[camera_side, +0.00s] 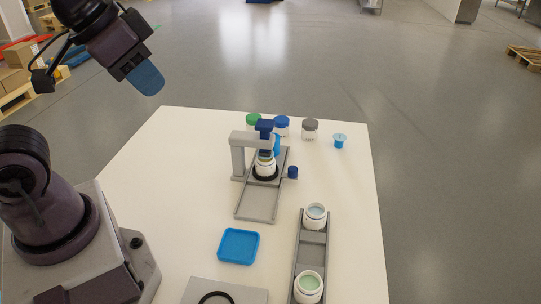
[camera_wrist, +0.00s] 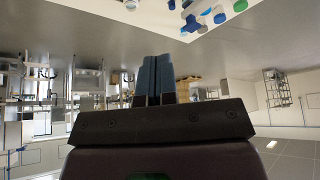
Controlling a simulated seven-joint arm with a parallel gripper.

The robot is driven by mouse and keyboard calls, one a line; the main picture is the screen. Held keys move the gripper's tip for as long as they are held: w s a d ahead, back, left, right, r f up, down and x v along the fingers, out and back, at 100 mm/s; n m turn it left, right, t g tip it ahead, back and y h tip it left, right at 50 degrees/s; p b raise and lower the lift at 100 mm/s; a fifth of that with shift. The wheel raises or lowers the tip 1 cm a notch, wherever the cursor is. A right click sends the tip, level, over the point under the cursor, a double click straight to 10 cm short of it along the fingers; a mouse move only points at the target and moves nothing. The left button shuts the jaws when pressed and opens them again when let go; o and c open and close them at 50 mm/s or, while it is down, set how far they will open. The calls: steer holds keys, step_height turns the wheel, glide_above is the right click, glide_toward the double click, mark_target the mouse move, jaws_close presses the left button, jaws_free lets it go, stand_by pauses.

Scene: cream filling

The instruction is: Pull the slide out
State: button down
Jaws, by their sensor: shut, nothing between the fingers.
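The slide (camera_side: 258,203) is a flat grey tray at the filling station in the middle of the white table, in the side view. Its front part lies in front of the grey frame (camera_side: 238,155). A white jar (camera_side: 265,166) stands on its rear part in a black ring, under the blue nozzle (camera_side: 264,128). A round blue knob (camera_side: 293,172) is at the station's right side. My gripper (camera_side: 148,78) is shut and empty, high at the upper left, well away from the station. Its blue fingers also show together in the wrist view (camera_wrist: 154,80).
A blue square tray (camera_side: 238,246) lies in front of the station. A grey rack (camera_side: 312,250) at right holds two open jars. The table's left side is clear.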

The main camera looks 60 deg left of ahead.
steer(key=c, duration=1.4)
jaws_free()
steer(key=shift+f, duration=0.2)
steer(key=shift+o, duration=1.2)
steer(key=shift+w+d+f+g, duration=0.25)
steer(key=shift+w+f+g, duration=0.55)
steer(key=shift+f, duration=0.25)
steer(key=m+g+y, duration=0.3)
steer(key=m+y, duration=0.2)
steer(key=m, duration=1.5)
glide_toward(293, 168)
steer(key=x, duration=0.9)
steer(key=shift+a+f, duration=0.15)
steer(key=shift+f, duration=0.15)
steer(key=shift+c, duration=0.5)
